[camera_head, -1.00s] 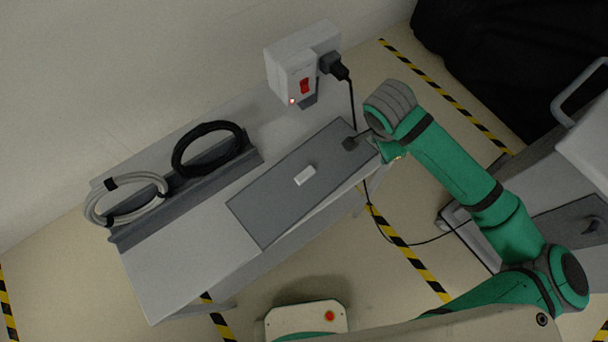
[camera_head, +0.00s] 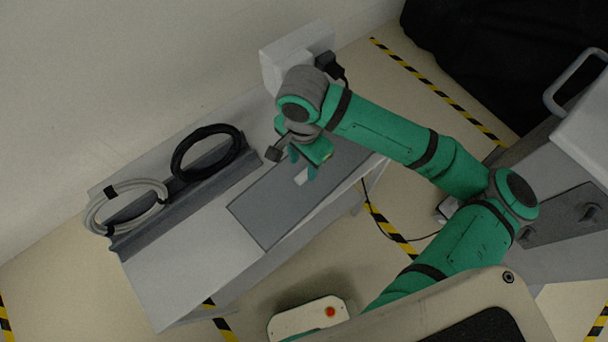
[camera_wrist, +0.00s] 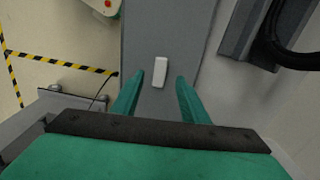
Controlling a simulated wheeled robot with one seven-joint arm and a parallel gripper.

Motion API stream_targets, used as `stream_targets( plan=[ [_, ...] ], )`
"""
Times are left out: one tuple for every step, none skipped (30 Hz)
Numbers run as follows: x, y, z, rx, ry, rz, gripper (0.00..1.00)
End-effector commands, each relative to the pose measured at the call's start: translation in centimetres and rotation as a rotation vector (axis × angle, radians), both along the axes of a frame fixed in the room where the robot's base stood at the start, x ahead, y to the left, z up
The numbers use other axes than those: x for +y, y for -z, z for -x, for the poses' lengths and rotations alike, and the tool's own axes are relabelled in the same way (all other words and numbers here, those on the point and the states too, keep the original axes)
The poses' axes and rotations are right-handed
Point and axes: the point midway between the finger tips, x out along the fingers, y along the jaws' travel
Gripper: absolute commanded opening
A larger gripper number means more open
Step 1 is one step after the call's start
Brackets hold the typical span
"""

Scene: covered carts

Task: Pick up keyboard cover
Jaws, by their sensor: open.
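The keyboard cover appears to be the flat dark grey panel (camera_head: 262,208) on the light grey bench, with a small white block-shaped handle (camera_head: 301,177) on top. In the wrist view the panel (camera_wrist: 185,28) runs up the middle, and the white handle (camera_wrist: 160,72) stands just ahead of and between the fingers. My gripper (camera_head: 302,165) is over the panel near the handle. In the wrist view my gripper (camera_wrist: 157,88) has its two green fingers apart, with nothing held. The arm hides the panel's far right part in the head view.
A black cable coil (camera_head: 208,152) and a grey cable coil (camera_head: 126,207) rest by a dark rail at the bench's left. A wall box (camera_head: 290,52) with a black plug stands behind the arm. Another cart (camera_head: 560,235) is at right.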

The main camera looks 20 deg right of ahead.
Motion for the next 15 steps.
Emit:
stream_targets(
  plan=[
    [0.0, 0.3, 0.0, 0.000, 0.000, -0.001, 0.41],
    [-0.1, 0.5, 0.0, 0.000, 0.001, -0.001, 0.41],
    [-0.1, 0.9, 0.0, 0.001, 0.001, -0.002, 0.41],
    [-0.2, 1.2, -0.1, 0.001, 0.001, -0.002, 0.41],
    [-0.2, 1.7, -0.1, 0.002, 0.001, -0.001, 0.41],
    [-0.4, 2.3, -0.1, 0.001, 0.001, 0.000, 0.41],
    [-0.4, 2.7, -0.2, 0.001, 0.000, 0.000, 0.41],
    [-0.5, 3.1, -0.2, 0.001, 0.000, 0.000, 0.41],
    [-0.5, 3.7, -0.2, 0.000, 0.000, -0.001, 0.41],
    [-0.4, 4.0, -0.2, 0.001, 0.000, 0.000, 0.41],
    [-0.4, 4.4, -0.2, 0.001, 0.000, 0.000, 0.41],
    [-0.4, 4.7, -0.2, 0.000, 0.000, 0.000, 0.41],
    [-0.4, 4.9, -0.2, -0.001, -0.001, 0.000, 0.41],
    [-0.4, 5.1, -0.2, -0.001, -0.001, 0.000, 0.41],
    [-0.4, 5.2, -0.2, -0.001, -0.002, 0.000, 0.41]
  ],
)
